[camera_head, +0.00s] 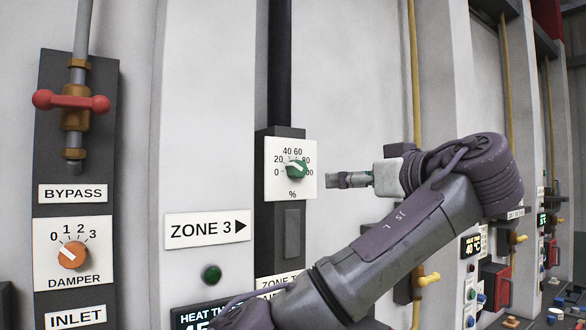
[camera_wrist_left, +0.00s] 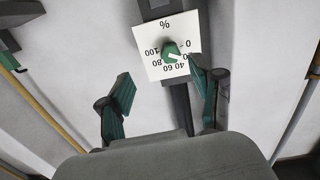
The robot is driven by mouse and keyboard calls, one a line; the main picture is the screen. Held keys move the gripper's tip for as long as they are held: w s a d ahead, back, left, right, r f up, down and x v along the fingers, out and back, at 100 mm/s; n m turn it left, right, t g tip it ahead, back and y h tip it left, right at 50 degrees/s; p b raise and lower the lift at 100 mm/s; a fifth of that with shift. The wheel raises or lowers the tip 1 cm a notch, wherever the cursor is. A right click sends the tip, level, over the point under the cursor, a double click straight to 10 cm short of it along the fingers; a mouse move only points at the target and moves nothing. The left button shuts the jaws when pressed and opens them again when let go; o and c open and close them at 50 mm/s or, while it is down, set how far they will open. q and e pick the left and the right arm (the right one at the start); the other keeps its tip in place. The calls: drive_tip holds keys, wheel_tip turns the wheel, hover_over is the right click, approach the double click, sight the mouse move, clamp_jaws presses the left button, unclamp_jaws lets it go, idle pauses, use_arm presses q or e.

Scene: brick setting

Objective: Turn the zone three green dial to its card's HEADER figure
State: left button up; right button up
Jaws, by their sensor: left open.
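The zone three green dial (camera_head: 296,168) sits on a white percent plate (camera_head: 273,187) marked 0 to 100. Its white pointer appears to lie near 20. The dial also shows in the wrist view (camera_wrist_left: 170,51), upside down. My left gripper (camera_head: 335,180) is just right of the plate in the head view, open and empty. In the wrist view its two green-padded fingers (camera_wrist_left: 160,78) are spread, with the dial beyond and between their tips, apparently untouched. A ZONE 3 sign (camera_head: 207,230) points right towards the dial's column. No card with a HEADER figure is readable. My right gripper is out of view.
An orange DAMPER dial (camera_head: 72,255) and a red-handled bypass valve (camera_head: 75,102) are on the left. A green button (camera_head: 211,274) sits below the sign. My arm partly covers a HEAT display (camera_head: 198,313) and a label below the dial. Yellow-handled valves stand right.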

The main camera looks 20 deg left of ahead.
sight(301, 167)
use_arm(q)
drive_tip(key=shift+n+y, duration=0.4)
drive_tip(key=r+p+x, duration=0.1)
drive_tip(key=p+x, duration=0.1)
drive_tip(key=x, duration=0.2)
drive_tip(key=p+x, duration=0.3)
drive_tip(key=x, duration=0.1)
drive_tip(key=s+r+p+x, duration=0.1)
drive_tip(key=p+x, duration=0.2)
drive_tip(key=x, duration=0.1)
drive_tip(key=shift+a+r, duration=0.3)
drive_tip(key=shift+a, duration=0.1)
drive_tip(key=shift+w+a+f+p, duration=0.15)
drive_tip(key=shift+w+a+p, duration=0.2)
drive_tip(key=shift+a+p, duration=0.1)
drive_tip(key=shift+w+f, duration=0.1)
drive_tip(key=shift+c, duration=0.2)
drive_tip(key=c, duration=1.1)
